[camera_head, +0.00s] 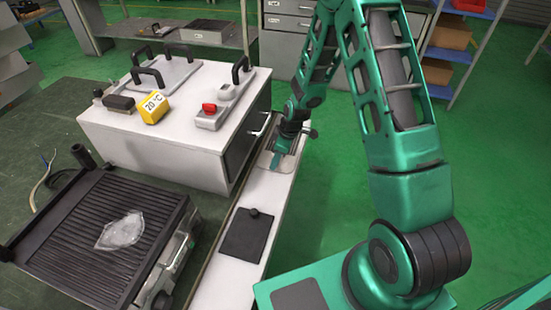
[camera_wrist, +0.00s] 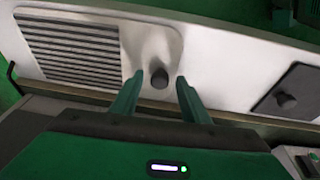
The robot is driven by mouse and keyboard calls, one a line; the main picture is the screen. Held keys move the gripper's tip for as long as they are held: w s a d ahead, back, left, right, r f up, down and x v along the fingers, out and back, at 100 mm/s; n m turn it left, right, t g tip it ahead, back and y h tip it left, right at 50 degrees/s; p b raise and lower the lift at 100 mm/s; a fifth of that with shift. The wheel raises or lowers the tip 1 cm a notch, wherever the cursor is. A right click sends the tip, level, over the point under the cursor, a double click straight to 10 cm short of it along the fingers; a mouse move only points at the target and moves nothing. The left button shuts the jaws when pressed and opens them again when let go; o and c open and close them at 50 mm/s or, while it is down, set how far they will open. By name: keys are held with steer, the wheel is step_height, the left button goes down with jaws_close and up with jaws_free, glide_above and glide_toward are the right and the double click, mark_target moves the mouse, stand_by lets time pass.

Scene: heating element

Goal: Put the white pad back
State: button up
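A pale, light-grey pad (camera_wrist: 150,42) with a dark knob (camera_wrist: 159,77) lies on the white ledge in the wrist view, beside a ribbed grey area. My gripper (camera_wrist: 160,80) is open, its two green fingers on either side of the knob; I cannot tell whether they touch it. In the head view my gripper (camera_head: 286,148) is low over the ledge's far part, largely hiding this spot. A whitish, glossy irregular patch (camera_head: 122,232) lies on the black ribbed plate (camera_head: 70,245) at the lower left. I cannot tell which one is the white pad.
A black square pad with a knob (camera_head: 245,235) lies nearer on the white ledge (camera_head: 226,285). A white box (camera_head: 165,150) with black handles, a yellow "20 °C" block (camera_head: 154,107) and a red switch (camera_head: 209,108) stands left of my arm. Green floor is open at the right.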

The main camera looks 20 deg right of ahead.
steer(key=v, duration=1.2)
steer(key=shift+r, duration=0.1)
steer(key=s+d+r+m+g+h, duration=0.1)
steer(key=s+d+r+m+h, duration=0.1)
steer(key=s+d+r+m, duration=0.95)
steer(key=s+r+m, duration=0.1)
steer(key=s, duration=0.6)
steer(key=s+d+r+m, duration=0.1)
steer(key=s+r, duration=0.3)
steer(key=s, duration=0.4)
steer(key=s+r+m+g, duration=0.1)
steer(key=s+r+m, duration=0.2)
steer(key=s, duration=0.6)
steer(key=shift+d+r+m, duration=0.35)
steer(key=shift+d+m, duration=0.05)
steer(key=shift+m, duration=0.05)
